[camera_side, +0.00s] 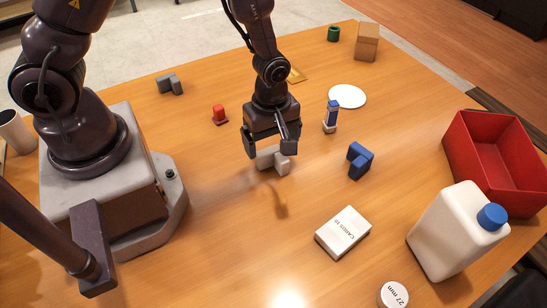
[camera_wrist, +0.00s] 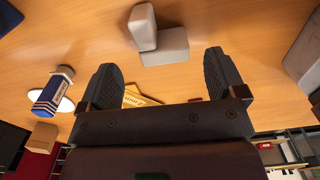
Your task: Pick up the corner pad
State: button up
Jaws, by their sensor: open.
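A light grey L-shaped block, which looks like the corner pad (camera_side: 281,166), lies on the table directly below my gripper. It also shows in the wrist view (camera_wrist: 166,47), at the top middle, ahead of the fingertips. My gripper (camera_side: 270,149) points down over the pad with its fingers apart. In the wrist view my gripper (camera_wrist: 163,72) has nothing held between its two dark fingers. The fingers partly hide the pad in the side view, and I cannot tell whether they touch it.
A blue angled block (camera_side: 360,161) lies to the right, and a dark grey one (camera_side: 169,84) at the back left. A red piece (camera_side: 219,115), a blue-and-white upright item (camera_side: 331,117) and a card box (camera_side: 343,232) stand around. A white jug (camera_side: 452,232) and red bin (camera_side: 484,180) are right.

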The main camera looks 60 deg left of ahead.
aim_at(271, 167)
jog(key=shift+s+d+f, duration=0.1)
jog(key=shift+f, duration=1.35)
jog(key=shift+s+d+f, duration=0.1)
jog(key=shift+f, duration=1.3)
jog(key=c, duration=1)
